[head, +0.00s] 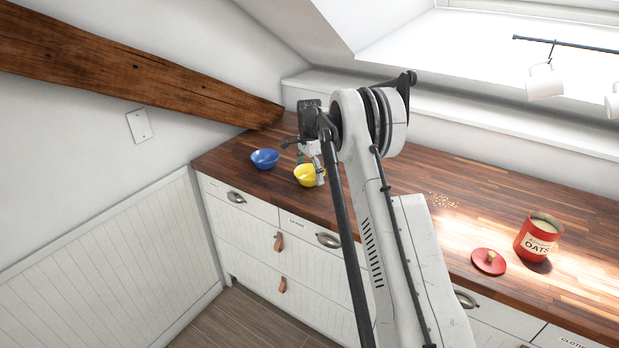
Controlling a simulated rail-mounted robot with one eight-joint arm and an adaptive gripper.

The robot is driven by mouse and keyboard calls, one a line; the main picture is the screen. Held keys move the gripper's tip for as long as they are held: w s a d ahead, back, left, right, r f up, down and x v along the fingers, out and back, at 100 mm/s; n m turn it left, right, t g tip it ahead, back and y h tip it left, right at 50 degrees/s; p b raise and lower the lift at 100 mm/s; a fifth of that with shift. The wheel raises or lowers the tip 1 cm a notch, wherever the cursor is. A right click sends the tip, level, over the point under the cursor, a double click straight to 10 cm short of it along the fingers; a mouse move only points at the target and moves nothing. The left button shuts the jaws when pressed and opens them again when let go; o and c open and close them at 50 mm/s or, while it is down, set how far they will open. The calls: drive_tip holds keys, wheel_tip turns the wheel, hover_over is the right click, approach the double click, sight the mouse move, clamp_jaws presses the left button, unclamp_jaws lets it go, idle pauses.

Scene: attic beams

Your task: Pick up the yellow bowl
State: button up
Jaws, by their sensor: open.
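A yellow bowl (306,176) sits on the wooden countertop, near its front edge at the left. My gripper (314,168) is just above and at the right side of the yellow bowl, and its fingers overlap the bowl's rim in this view. The gripper is open. I cannot tell whether the fingers touch the bowl or straddle its rim. My arm crosses the middle of the view and hides part of the counter.
A blue bowl (264,159) sits close by, left of the yellow one. A sloping wooden beam (130,72) reaches down to the counter's back left. A red oats tin (538,237), its red lid (488,261) and scattered oats (444,200) lie on the right. Mugs (545,82) hang above.

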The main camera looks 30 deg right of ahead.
drive_tip(key=shift+f, duration=0.2)
drive_tip(key=c, duration=1.1)
drive_tip(key=shift+r, duration=0.15)
drive_tip(key=shift+c, duration=0.2)
